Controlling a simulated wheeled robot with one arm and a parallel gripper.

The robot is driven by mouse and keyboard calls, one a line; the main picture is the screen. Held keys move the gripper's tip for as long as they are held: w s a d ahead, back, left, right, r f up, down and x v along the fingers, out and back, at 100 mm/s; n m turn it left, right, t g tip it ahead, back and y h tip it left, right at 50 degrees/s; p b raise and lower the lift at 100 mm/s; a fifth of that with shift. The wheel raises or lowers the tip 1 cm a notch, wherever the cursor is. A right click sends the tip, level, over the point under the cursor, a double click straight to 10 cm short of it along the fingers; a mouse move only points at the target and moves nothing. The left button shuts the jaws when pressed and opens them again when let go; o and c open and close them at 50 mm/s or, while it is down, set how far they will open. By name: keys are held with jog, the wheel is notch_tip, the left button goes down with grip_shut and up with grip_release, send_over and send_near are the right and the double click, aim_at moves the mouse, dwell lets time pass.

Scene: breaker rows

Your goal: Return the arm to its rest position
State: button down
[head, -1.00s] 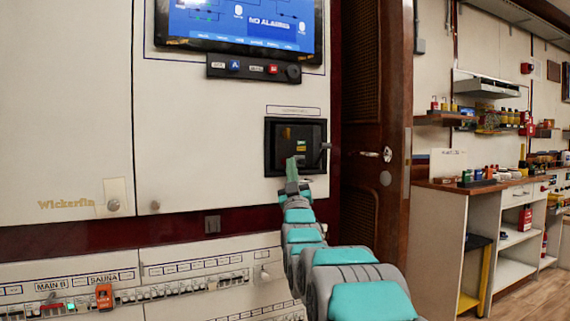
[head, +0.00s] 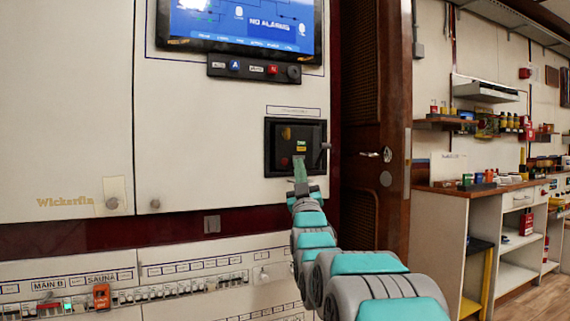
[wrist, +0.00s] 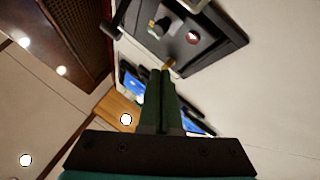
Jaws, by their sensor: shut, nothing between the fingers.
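My gripper (head: 300,166) is at the end of my teal and grey arm, just in front of the lower part of the black breaker unit (head: 283,134) on the white cabinet. In the wrist view my gripper (wrist: 162,74) shows its two green fingers together, with nothing between them. The black unit (wrist: 222,42) is at the upper right there, close beyond the fingertips; I cannot tell whether they touch it. My arm reaches forward from the lower right of the head view, with its lower links cut off by the frame edge.
A screen (head: 243,22) and a button panel (head: 253,69) are above the unit. A brown door (head: 372,130) stands to the right, and a workbench (head: 470,190) with shelves is beyond it. Rows of breakers (head: 180,290) with an orange tag (head: 102,297) run along the lower left.

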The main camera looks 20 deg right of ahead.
dwell(0.3)
jog(key=a+f+g+y, duration=0.2)
jog(key=a+f+g, duration=0.15)
jog(key=f, duration=0.35)
jog(key=a+f+g+y, duration=0.2)
jog(key=a+f+g, duration=0.15)
jog(key=f, duration=0.45)
jog(key=s+a+f+g+y+p, duration=0.1)
jog(key=s+a+f+g, duration=0.25)
jog(key=s+f, duration=0.35)
jog(key=s+a+f+g+y, duration=0.1)
jog(key=s+a+f+g, duration=0.25)
jog(key=f, duration=0.55)
jog(key=s+a+f+g, duration=0.2)
jog(key=s+f+g, duration=0.2)
jog(key=s, duration=0.9)
jog(key=s+a+f+g+y, duration=0.1)
jog(key=s+f+g, duration=0.4)
jog(key=s, duration=0.8)
jog(key=s+a+f+g, duration=0.3)
jog(key=s+f+g, duration=0.1)
jog(key=s, duration=0.9)
jog(key=shift+s+a+f+m+p, duration=0.2)
jog(key=shift+f+m+p, duration=0.1)
jog(key=shift+f, duration=0.25)
jog(key=shift+w, duration=0.1)
